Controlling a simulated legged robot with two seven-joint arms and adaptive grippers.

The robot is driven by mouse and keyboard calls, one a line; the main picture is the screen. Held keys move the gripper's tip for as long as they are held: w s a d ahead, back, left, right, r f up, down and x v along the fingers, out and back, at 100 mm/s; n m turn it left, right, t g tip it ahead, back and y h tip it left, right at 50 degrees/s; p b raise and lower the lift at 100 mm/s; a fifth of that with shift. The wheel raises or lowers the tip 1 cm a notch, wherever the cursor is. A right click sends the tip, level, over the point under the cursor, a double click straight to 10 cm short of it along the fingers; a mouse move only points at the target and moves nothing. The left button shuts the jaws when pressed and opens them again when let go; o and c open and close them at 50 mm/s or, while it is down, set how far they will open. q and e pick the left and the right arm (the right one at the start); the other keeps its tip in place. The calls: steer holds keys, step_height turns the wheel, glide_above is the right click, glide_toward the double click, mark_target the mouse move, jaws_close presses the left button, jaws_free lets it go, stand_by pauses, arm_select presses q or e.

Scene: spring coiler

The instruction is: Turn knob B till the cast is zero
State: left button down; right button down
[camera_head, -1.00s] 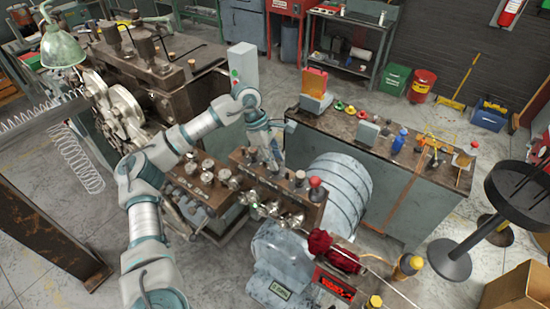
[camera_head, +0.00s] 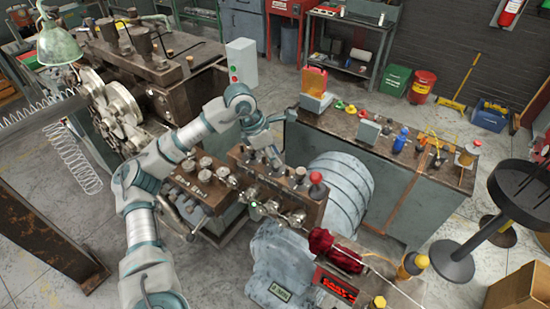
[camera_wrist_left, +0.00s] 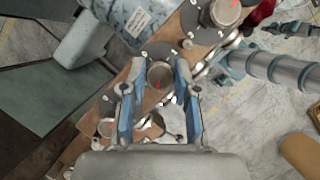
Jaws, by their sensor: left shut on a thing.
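My left arm reaches over the brown knob panel (camera_head: 232,155), which carries several round metal knobs. My left gripper (camera_head: 273,160) is down at the panel's back row; its fingertips are small there. In the left wrist view its two blue-grey fingers (camera_wrist_left: 160,72) stand on either side of a round metal knob (camera_wrist_left: 159,76) with a red mark, shut on it. Another red-marked knob (camera_wrist_left: 226,13) is at the upper right, and one more (camera_wrist_left: 107,127) at the lower left. I cannot read which knob is B. A red-lit readout (camera_head: 338,289) is in front; its text is unclear. My right gripper is not in view.
A blue-grey drum (camera_head: 340,190) stands right of the panel. A red-topped knob (camera_head: 316,178) rises at the panel's right end. A bench (camera_head: 425,185) with small items lies behind. Springs (camera_head: 80,160) hang at the left by the machine.

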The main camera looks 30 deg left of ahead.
arm_select(q)
steer(key=n+y, duration=0.1)
steer(key=n, duration=0.1)
steer(key=n+t+b, duration=0.1)
steer(key=n, duration=0.2)
steer(key=shift+n+t+y, duration=0.3)
steer(key=shift+y, duration=0.1)
steer(key=n+y, duration=0.1)
steer(key=n, duration=0.2)
steer(key=n+y+b, duration=0.1)
steer(key=n, duration=0.2)
steer(key=shift+d, duration=0.1)
steer(key=c, duration=0.8)
jaws_free()
steer(key=shift+c, duration=0.2)
steer(key=shift+s+r, duration=0.1)
steer(key=v, duration=1.1)
steer(key=shift+s+r, duration=0.15)
steer(key=shift+s, duration=0.05)
